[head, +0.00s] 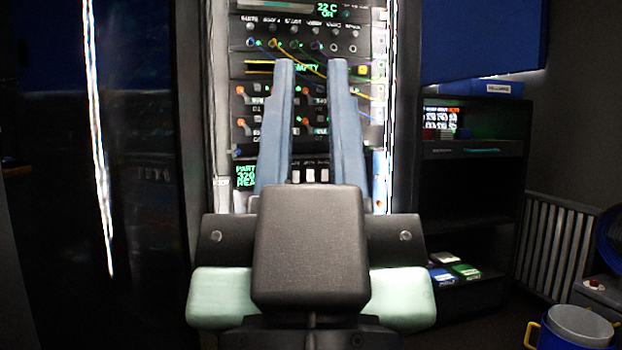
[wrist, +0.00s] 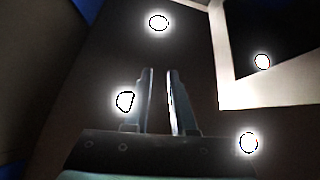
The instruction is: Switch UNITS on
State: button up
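The control panel (head: 350,88) stands upright in a tall bright-edged cabinet ahead of me. It carries several orange-tipped levers (head: 240,122), a row of knobs or jacks with cables at the top, and white switches (head: 310,175) lower down. No label reading UNITS is legible, so I cannot tell which control it is. My gripper (head: 311,65) is in front of the panel, its two blue-grey fingers apart and empty. The fingers hide part of the levers and lower controls. In the wrist view my gripper (wrist: 159,72) also shows a gap, with no panel controls visible.
Green displays read "22 C ON" and "EMPTY" (head: 306,68). A dark shelf (head: 470,200) with small boxes (head: 466,271) stands at right. A radiator (head: 556,245) and a blue-and-white bucket (head: 578,325) are at far right.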

notch_tip(320, 180, up, 24)
jog(key=p, duration=2.3)
jog(key=shift+f, duration=0.1)
grip_shut()
jog(key=shift+f, duration=0.1)
